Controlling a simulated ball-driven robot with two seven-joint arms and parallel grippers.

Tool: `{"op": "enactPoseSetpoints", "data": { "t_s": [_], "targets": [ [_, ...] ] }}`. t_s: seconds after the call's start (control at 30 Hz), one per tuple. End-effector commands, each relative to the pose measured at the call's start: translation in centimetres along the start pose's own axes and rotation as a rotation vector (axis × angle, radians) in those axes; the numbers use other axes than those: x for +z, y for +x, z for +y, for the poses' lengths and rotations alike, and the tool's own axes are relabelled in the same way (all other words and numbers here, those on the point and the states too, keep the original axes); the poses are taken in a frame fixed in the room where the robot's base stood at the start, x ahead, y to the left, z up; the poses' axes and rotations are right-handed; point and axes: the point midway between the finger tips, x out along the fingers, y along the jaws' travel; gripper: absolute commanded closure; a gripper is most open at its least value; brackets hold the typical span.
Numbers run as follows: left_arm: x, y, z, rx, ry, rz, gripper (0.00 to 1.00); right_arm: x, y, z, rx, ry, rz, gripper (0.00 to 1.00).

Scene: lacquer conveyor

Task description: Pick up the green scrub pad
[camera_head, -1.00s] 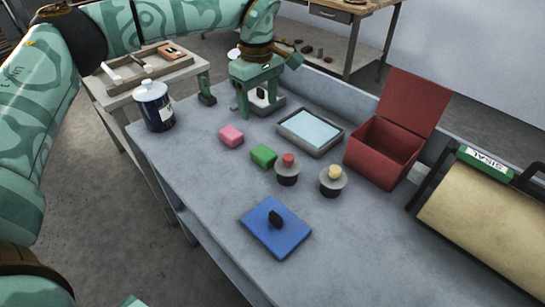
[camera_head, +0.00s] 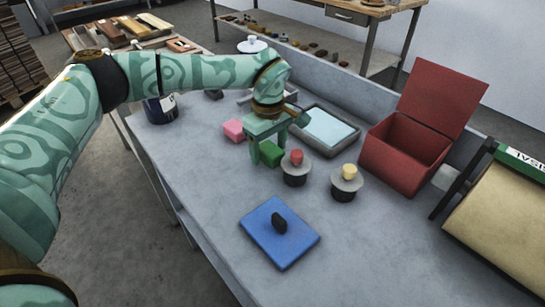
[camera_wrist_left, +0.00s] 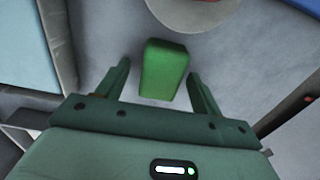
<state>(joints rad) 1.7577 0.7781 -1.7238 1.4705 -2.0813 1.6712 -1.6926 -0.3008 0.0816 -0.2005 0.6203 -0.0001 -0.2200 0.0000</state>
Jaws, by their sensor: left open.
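The green scrub pad (camera_head: 271,153) is a small block on the grey bench, beside the pink block. My left gripper (camera_head: 266,150) is over it from above, its fingers pointing down. In the left wrist view the green scrub pad (camera_wrist_left: 163,68) shows between the two spread fingers of the left gripper (camera_wrist_left: 158,75), with a gap visible on both sides. The fingers are open and not closed on it. How far the fingertips reach down the pad is hard to tell. My right gripper is not in view.
A pink block (camera_head: 233,130) lies left of the pad. A red-topped knob (camera_head: 295,176) and a yellow-topped knob (camera_head: 345,188) stand close on the right. A shallow tray (camera_head: 343,147), an open red box (camera_head: 390,167) and a blue board (camera_head: 266,243) surround them. The bench front is clear.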

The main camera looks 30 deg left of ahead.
Motion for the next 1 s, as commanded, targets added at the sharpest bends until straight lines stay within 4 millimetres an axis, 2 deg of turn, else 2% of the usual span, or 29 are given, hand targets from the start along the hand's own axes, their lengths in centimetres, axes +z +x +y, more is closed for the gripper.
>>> {"op": "enactPoseSetpoints", "data": {
  "t_s": [0.03,0.23,0.4,0.77,0.87,1.0],
  "targets": [
    [0.0,0.6,0.0,0.000,0.000,-0.001,0.34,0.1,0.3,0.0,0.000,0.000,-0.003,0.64],
    [0.0,0.3,0.0,0.003,-0.001,0.001,0.34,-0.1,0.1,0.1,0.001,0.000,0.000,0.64],
    [0.0,0.3,0.0,0.003,0.000,0.001,0.81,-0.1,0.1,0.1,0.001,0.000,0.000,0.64],
    [0.0,0.0,0.0,0.004,0.000,0.001,0.81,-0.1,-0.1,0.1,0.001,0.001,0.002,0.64],
    [0.0,-1.0,0.0,0.006,0.000,0.002,0.81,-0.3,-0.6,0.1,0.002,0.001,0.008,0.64],
    [0.0,-3.6,0.0,0.010,-0.001,0.003,0.81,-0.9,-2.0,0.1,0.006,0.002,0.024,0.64]
  ]
}}
